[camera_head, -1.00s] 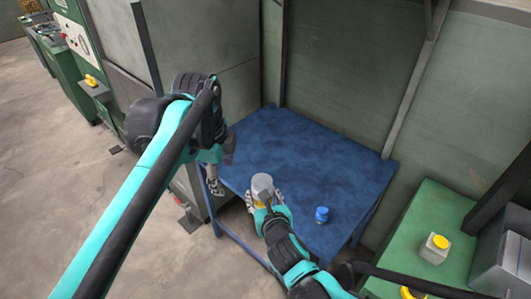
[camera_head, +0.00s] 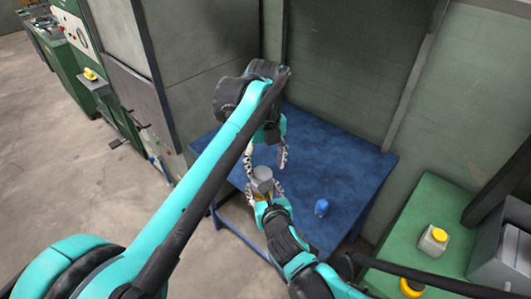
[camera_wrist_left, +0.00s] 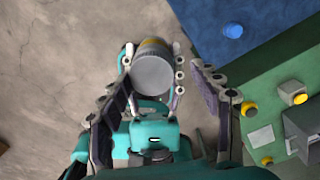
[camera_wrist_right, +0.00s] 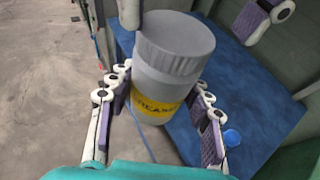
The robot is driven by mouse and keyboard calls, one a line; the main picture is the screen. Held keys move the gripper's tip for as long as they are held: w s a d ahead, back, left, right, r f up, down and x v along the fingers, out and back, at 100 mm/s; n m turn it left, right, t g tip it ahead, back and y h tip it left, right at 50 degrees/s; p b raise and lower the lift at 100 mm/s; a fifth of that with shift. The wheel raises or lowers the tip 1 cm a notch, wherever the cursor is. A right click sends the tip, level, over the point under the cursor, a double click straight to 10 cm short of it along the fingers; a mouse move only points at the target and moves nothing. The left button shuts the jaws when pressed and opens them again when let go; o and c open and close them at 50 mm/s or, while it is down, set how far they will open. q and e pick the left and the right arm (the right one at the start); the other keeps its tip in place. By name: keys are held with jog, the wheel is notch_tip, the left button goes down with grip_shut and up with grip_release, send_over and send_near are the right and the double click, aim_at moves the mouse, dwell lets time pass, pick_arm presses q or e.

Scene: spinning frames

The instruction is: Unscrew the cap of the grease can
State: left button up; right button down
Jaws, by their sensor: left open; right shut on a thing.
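The grease can (camera_wrist_right: 158,105) has a pale body, a yellow label and a grey ribbed cap (camera_wrist_right: 175,42). In the head view the can's grey cap (camera_head: 262,173) shows between the two grippers. My left gripper (camera_head: 267,162) is open just above the cap, its fingers pointing down. In the left wrist view the round cap top (camera_wrist_left: 153,75) lies between the open fingers; I see no firm contact.
The blue table (camera_head: 330,150) is mostly bare. A small blue container (camera_head: 321,207) stands on it to the right of the can. A grey cabinet wall stands behind.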

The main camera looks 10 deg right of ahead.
pick_arm(q)
jog(key=shift+f, duration=0.8)
jog(key=shift+c, duration=0.4)
grip_shut()
jog(key=shift+a, duration=0.1)
